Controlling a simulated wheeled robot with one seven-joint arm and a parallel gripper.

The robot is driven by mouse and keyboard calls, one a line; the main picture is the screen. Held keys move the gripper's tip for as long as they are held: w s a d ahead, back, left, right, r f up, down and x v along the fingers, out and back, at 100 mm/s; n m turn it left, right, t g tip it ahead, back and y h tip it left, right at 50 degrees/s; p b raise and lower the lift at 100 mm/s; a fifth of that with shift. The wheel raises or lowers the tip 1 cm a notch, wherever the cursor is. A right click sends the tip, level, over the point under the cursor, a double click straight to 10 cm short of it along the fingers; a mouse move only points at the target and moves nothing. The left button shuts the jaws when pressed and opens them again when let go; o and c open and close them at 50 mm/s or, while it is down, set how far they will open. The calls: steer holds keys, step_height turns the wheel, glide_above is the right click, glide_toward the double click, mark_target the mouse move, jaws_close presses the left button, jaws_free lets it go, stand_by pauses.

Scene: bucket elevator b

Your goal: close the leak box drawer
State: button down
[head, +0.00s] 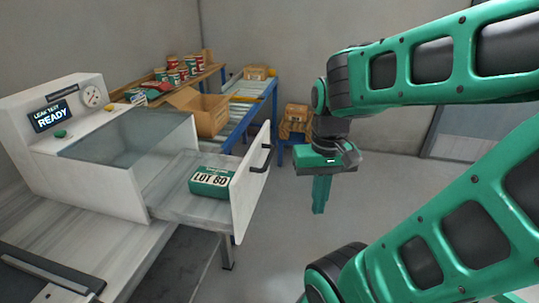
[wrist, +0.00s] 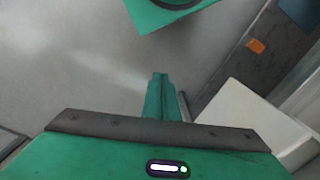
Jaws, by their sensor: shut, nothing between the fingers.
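The leak box drawer (head: 241,196) is pulled out from the white leak test machine (head: 95,185), its white front panel facing right with a dark bar handle (head: 262,158). A green box labelled LOT 80 (head: 211,182) lies in the drawer. My gripper (head: 320,208) is shut and empty, pointing down to the right of the drawer front, apart from it in the head view. In the wrist view my gripper's green fingers (wrist: 160,78) are together, with a pale panel to their right that I cannot identify surely.
The machine's screen (head: 52,116) reads LEAK TEST READY. An open cardboard box (head: 200,110) and a shelf with several cans (head: 180,68) stand behind it. A blue-framed conveyor (head: 262,105) runs at the back. Grey floor (head: 290,235) is clear around my gripper.

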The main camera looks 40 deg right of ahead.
steer(key=w+d+r+m+t+y, duration=0.1)
steer(key=w+d+r+m+t, duration=0.15)
steer(key=w+d+m, duration=0.6)
steer(key=w+d+r+m+t+y, duration=0.1)
steer(key=w+d+r+m+y, duration=0.2)
steer(key=w+m, duration=0.95)
steer(key=w+a+f+m+h, duration=0.1)
steer(key=w+a+f, duration=0.3)
steer(key=f, duration=0.4)
steer(key=shift+w+a+f, duration=0.15)
steer(key=shift+w+a, duration=0.05)
steer(key=shift+a, duration=0.1)
